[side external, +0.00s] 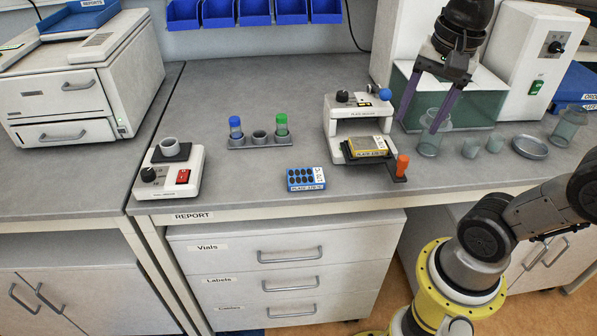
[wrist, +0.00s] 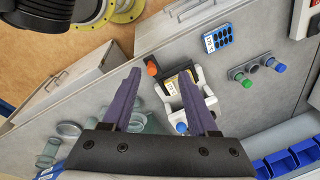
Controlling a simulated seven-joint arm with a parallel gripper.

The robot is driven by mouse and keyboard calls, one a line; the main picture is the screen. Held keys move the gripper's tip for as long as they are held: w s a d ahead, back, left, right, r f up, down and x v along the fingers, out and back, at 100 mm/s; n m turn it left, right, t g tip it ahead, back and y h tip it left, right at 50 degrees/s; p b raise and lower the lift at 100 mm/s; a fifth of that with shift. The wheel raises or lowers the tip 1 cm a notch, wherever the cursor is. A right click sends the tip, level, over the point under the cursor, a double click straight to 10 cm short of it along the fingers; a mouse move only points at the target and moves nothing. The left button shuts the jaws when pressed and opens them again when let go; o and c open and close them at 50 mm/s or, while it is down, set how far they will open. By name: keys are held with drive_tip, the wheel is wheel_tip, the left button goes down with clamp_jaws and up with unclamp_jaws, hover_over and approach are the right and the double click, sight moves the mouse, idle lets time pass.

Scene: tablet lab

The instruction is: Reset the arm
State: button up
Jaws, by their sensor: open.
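My gripper (side external: 424,104) is open and empty, held above the right part of the bench, in front of the greenish glass tank (side external: 470,104). Its two purple fingers also show in the wrist view (wrist: 160,100), spread apart with nothing between them. In the side view the fingers overlap a glass beaker (side external: 430,143); I cannot tell how far above it they are. My arm comes up from its yellow base at the lower right.
A white plate sealer (side external: 359,115) with an orange handle (side external: 402,164) holds a yellow plate (side external: 368,146). A blue plate (side external: 306,179) lies near the front edge. A vial rack (side external: 259,142) and white mixer (side external: 168,175) stand left. Glassware, including a dish (side external: 530,147), stands right.

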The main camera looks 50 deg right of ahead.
drive_tip(key=s+a+f+n+t, duration=0.1)
drive_tip(key=a+f+n+t, duration=0.2)
drive_tip(key=n, duration=1.2)
wheel_tip(320, 180, down, 2)
drive_tip(key=shift+s+a+f+t, duration=0.15)
drive_tip(key=shift+s+a+t, duration=0.05)
drive_tip(key=shift+a+t, duration=0.15)
